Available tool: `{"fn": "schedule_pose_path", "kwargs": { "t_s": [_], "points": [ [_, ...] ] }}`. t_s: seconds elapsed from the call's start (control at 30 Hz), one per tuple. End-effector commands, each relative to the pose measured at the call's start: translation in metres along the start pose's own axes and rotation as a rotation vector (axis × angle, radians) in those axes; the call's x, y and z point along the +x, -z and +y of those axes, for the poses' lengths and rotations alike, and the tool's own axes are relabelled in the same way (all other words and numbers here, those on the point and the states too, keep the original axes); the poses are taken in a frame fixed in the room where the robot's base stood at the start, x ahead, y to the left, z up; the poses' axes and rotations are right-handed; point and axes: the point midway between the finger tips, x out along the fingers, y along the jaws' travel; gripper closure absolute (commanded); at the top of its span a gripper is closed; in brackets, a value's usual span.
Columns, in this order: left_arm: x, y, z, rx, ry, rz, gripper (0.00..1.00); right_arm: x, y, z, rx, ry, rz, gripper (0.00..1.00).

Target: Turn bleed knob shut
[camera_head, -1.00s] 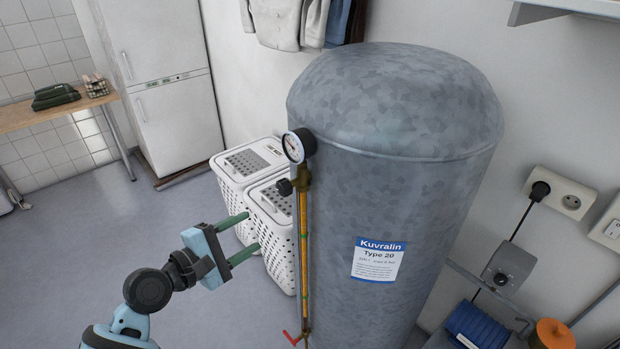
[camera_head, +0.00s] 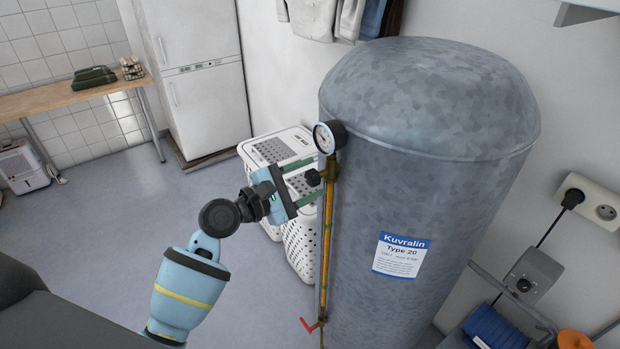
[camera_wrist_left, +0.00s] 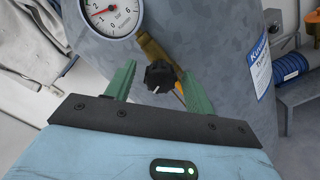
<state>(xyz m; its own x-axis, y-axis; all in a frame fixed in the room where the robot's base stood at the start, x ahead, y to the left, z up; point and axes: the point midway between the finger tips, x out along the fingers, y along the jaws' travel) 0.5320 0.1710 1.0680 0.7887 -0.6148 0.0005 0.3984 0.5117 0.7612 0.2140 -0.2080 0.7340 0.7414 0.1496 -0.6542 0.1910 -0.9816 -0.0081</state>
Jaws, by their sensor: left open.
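The bleed knob (camera_wrist_left: 159,77) is a small black lobed knob with a white mark on its face. It sits on a brass fitting below the pressure gauge (camera_wrist_left: 112,14). In the head view the knob (camera_head: 313,178) is at the top of the sight tube on the grey tank (camera_head: 430,130). My left gripper (camera_head: 306,183) is open, with its two green fingers pointing toward the knob. In the left wrist view the knob appears between the fingertips, with a gap on each side. I cannot tell how deep it sits between them. My right gripper is not in view.
White laundry baskets (camera_head: 275,153) stand behind my gripper, left of the tank. A red lever (camera_head: 308,325) is at the foot of the sight tube. A blue hose reel (camera_head: 497,328) and wall sockets (camera_head: 590,202) are at the right.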

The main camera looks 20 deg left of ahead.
Motion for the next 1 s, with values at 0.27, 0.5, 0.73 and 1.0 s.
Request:
{"fn": "schedule_pose_path", "kwargs": {
  "t_s": [0.27, 0.5, 0.73, 1.0],
  "points": [
    [0.0095, -0.0003, -0.0007, 0.0, 0.001, 0.0, 0.46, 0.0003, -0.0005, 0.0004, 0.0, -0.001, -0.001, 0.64],
    [0.0092, 0.0, -0.0008, 0.0, 0.001, 0.0, 0.59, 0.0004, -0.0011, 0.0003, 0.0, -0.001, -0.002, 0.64],
    [0.009, 0.0001, -0.0009, 0.0, 0.001, 0.0, 0.89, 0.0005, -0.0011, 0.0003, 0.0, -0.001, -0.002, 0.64],
    [0.0088, 0.0004, -0.0009, 0.024, 0.001, 0.001, 0.91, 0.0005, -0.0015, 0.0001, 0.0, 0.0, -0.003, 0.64]
  ]
}}
